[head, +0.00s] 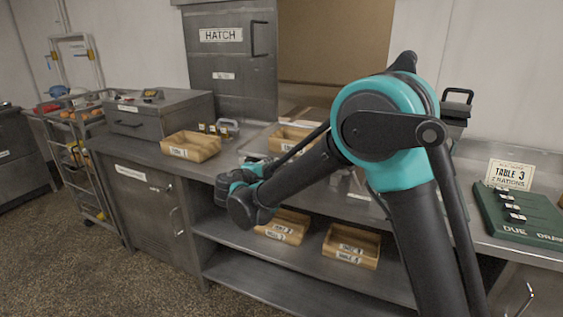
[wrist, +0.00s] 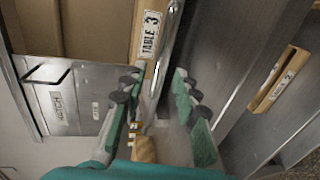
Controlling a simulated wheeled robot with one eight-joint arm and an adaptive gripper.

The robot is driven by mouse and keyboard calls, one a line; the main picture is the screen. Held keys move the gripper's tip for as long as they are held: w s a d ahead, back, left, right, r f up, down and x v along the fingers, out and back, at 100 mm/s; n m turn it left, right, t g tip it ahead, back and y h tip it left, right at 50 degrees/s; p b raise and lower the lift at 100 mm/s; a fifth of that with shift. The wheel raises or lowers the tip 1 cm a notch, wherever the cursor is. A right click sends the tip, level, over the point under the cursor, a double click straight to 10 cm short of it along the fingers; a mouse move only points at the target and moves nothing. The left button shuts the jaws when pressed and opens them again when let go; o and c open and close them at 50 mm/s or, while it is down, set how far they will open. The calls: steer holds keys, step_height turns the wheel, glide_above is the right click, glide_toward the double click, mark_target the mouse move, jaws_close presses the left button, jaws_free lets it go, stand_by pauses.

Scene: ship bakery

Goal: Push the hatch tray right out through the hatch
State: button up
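The hatch tray (head: 259,138) is a shallow grey metal tray on the counter in front of the hatch opening (head: 335,45). A wooden box (head: 288,138) stands on it, and its TABLE 3 label shows in the wrist view (wrist: 150,35). My arm hides part of the tray in the head view. In the wrist view a shiny metal edge, seemingly the tray's rim (wrist: 167,55), runs between my finger lines. My gripper (wrist: 157,85) has its fingers apart with nothing clearly held. In the head view my gripper (head: 238,183) is at the counter's front, near the tray; contact cannot be told.
The grey HATCH door (head: 230,70) stands left of the opening. A wooden box (head: 191,146) and a metal case (head: 160,115) are left on the counter. A green board (head: 525,215) with a TABLE 3 card (head: 509,174) is right. Two boxes (head: 283,227) (head: 351,246) sit on the shelf below.

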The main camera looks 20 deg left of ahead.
steer(key=x, duration=1)
steer(key=shift+w+f, duration=0.1)
steer(key=shift+w, duration=0.1)
steer(key=shift+c, duration=0.3)
jaws_close()
